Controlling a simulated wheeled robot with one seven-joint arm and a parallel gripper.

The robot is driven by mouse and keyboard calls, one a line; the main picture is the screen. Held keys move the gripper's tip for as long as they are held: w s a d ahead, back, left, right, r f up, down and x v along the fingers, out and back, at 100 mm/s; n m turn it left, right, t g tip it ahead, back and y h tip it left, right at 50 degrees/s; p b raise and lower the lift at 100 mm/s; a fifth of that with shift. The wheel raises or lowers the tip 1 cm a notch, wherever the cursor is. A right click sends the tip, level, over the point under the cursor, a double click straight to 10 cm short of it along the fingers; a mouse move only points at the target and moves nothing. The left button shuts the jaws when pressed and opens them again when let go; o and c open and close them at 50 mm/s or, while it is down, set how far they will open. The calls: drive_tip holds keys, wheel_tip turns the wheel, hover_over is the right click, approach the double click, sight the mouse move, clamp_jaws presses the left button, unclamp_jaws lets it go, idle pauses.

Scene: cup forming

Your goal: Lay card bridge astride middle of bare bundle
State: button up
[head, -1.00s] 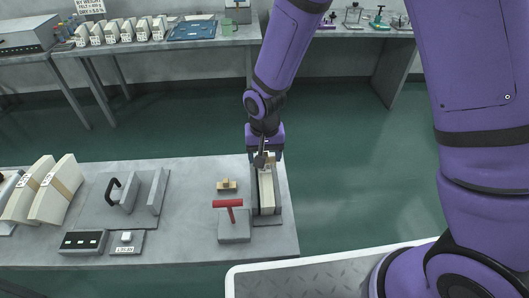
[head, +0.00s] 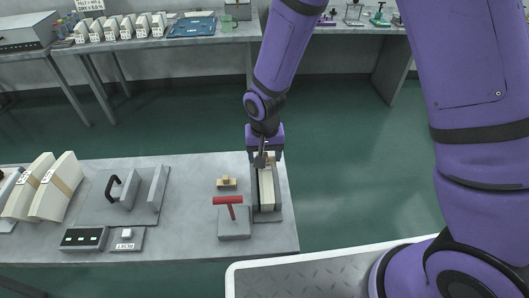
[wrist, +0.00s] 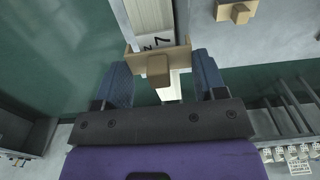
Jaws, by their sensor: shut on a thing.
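The bundle (head: 266,190) is a long pale strip standing in a dark grey holder near the right end of the bench. In the wrist view the bundle (wrist: 152,15) shows a label with a 7. My gripper (head: 263,161) is at the far end of the bundle. In the wrist view, my gripper (wrist: 158,82) is shut on the knob of a tan card bridge (wrist: 136,58). The bridge lies crosswise over the bundle's line, with pale strip visible on both sides of it. I cannot tell whether it touches the bundle. In the head view the bridge is mostly hidden.
A second tan card piece with a knob (head: 226,184) lies left of the holder. A grey block with a red T-handle (head: 229,203) stands close to the holder's near left. Further left are a fixture with a black handle (head: 113,187) and cream blocks (head: 55,189).

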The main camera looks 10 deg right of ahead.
drive_tip(key=shift+f, duration=0.5)
idle(0.7)
drive_tip(key=o, duration=1.1)
drive_tip(key=shift+r, duration=4)
